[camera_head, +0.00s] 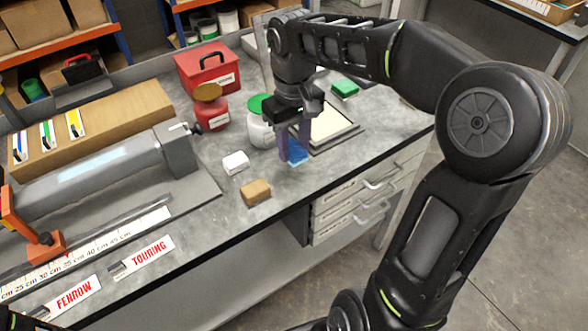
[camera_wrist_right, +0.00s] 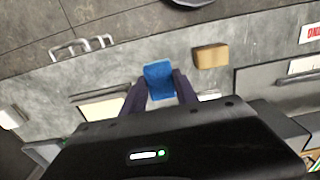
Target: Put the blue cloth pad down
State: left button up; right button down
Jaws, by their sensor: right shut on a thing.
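My right gripper (camera_head: 293,150) is shut on the blue cloth pad (camera_head: 298,151) over the grey bench top, near its front edge. The right wrist view shows the blue cloth pad (camera_wrist_right: 158,81) between the two fingers of my right gripper (camera_wrist_right: 160,88). I cannot tell whether the pad touches the bench. A white block (camera_head: 235,162) and a tan block (camera_head: 256,192) sit on the bench to the left of the pad. A green pad (camera_head: 344,89) lies further back to the right. My left gripper is not in view.
A framed cream tray (camera_head: 352,136) lies just right of the gripper. A green-lidded jar (camera_head: 259,128) and a red jar (camera_head: 211,112) stand behind to the left. Drawers (camera_head: 345,205) are under the bench. The bench is bare around the tan block.

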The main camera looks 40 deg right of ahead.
aim_at(294, 148)
jog(key=shift+f, duration=1.65)
jog(key=shift+f, duration=1.9)
jog(key=shift+f, duration=0.1)
jog(key=c, duration=0.9)
grip_release()
jog(key=shift+c, duration=0.2)
notch_tip(294, 148, up, 12)
jog(key=shift+r, duration=0.15)
